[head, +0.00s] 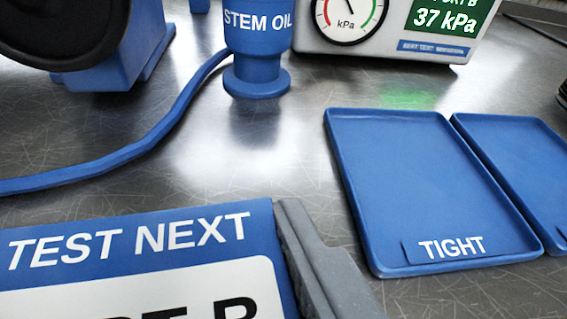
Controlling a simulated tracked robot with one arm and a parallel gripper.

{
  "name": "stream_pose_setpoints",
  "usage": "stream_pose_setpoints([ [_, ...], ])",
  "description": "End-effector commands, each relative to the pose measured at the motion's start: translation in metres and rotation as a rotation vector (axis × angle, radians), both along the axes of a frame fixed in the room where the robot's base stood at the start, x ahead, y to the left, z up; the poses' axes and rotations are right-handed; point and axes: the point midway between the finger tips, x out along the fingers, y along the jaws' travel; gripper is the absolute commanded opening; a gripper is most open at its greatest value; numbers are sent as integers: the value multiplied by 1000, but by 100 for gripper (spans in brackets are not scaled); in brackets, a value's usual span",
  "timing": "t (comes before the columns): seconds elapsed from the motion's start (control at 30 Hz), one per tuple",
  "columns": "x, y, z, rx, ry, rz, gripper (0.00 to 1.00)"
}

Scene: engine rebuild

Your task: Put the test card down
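The test card (140,225) is at the lower left, blue with "TEST NEXT" in white and a white panel whose lettering is cut off by the frame, ending in "RT B". My gripper (300,235) is grey, and its fingers lie close together along the card's right edge. It appears shut on the card, held close to the camera above the metal bench. A blue tray labelled "TIGHT" (425,180) lies to the right of my gripper and is empty.
A second blue tray (530,160) adjoins it on the right, cut off by the frame. A blue "STEM OIL" holder (258,55) with a blue hose (150,140) stands behind. A gauge box (395,35) reads 37 kPa. The bench middle is clear.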

Motion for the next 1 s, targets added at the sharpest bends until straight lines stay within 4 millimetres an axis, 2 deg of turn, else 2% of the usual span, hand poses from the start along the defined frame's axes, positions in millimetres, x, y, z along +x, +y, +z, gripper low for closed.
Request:
stream_pose_setpoints([
  [0.1, 18, -5, -2, 1, -2, -2, 48],
  [0.33, 30, -8, -2, 2, -2, 0, 48],
  [0.47, 45, -14, -5, 2, 0, -3, 48],
  [0.63, 41, -12, -34, -1, 4, 0, 48],
  [1.0, 42, -12, -37, 0, -1, 0, 48],
])
